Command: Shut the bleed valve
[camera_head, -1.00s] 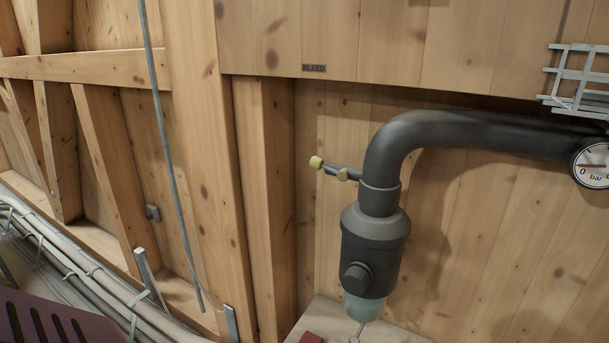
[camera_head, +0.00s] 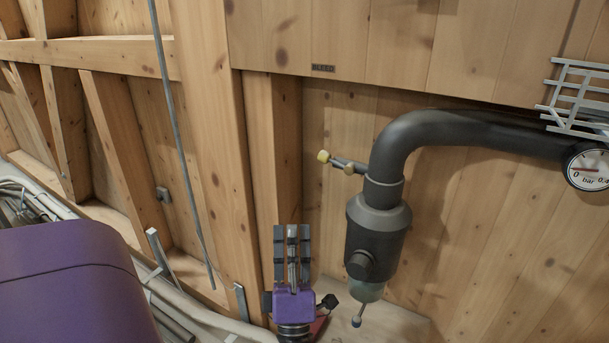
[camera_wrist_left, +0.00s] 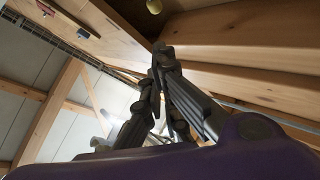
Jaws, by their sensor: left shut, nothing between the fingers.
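A small bleed valve (camera_head: 345,163) branches left from the dark pipe, below a plate marked BLEED (camera_head: 323,68). It has a yellow round end (camera_head: 323,156) and a second brassy knob near the pipe. I cannot tell from its look whether it is open. My left gripper (camera_head: 292,229) is shut and empty, fingers pointing up, below and left of the valve and apart from it. In the left wrist view its fingers (camera_wrist_left: 164,52) meet at the tips, and a yellow round thing (camera_wrist_left: 154,6) shows beyond them at the top edge. My right gripper is out of view.
The dark pipe (camera_head: 465,130) bends down into a filter body (camera_head: 376,225) with a small ball-ended lever (camera_head: 357,315) beneath. A timber post (camera_head: 215,150) stands left of my gripper.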

